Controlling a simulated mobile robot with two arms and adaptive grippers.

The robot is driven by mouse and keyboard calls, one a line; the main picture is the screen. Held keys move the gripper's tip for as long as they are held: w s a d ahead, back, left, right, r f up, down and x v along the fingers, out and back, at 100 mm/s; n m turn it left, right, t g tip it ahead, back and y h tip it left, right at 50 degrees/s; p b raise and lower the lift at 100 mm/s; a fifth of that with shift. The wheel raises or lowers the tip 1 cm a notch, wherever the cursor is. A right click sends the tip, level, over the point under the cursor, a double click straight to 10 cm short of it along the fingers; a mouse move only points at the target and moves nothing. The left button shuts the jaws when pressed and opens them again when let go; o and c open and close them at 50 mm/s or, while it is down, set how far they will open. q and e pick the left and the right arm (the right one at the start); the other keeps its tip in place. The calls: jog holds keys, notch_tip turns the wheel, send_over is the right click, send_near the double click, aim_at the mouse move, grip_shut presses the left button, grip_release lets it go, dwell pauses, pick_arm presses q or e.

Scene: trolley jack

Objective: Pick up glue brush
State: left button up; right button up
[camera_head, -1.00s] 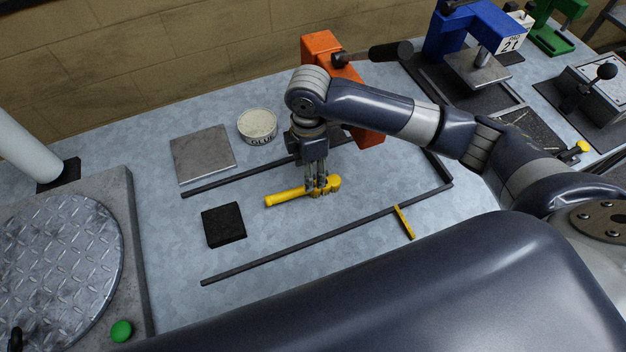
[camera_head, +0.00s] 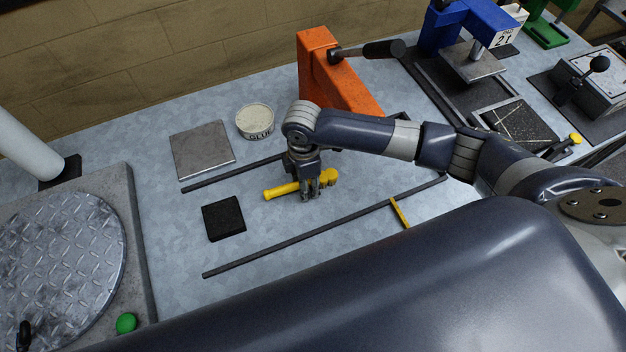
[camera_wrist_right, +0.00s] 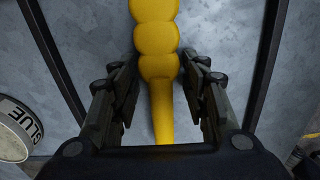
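The yellow glue brush (camera_head: 281,190) lies on the grey metal bench, its plain handle toward the left and its lumpy head toward the right in the head view. My right gripper (camera_head: 311,193) is down over it, near where the handle meets the head. In the right wrist view, the brush (camera_wrist_right: 157,45) runs between the two fingers of my right gripper (camera_wrist_right: 161,85), which are apart with a visible gap on each side. The lower handle is hidden behind the gripper body there. My left gripper is not in view.
A glue tin (camera_head: 255,119) and a grey plate (camera_head: 202,150) lie behind the brush, and a black pad (camera_head: 223,218) lies to its left. An orange press (camera_head: 340,85) stands behind my right arm. Dark rails (camera_head: 300,243) run on both sides of the brush.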

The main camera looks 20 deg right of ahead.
grip_shut()
notch_tip(320, 180, up, 10)
jog(key=shift+r+b, duration=0.1)
jog(key=shift+b, duration=0.6)
jog(key=shift+c, duration=1.3)
grip_release()
jog(key=c, duration=0.3)
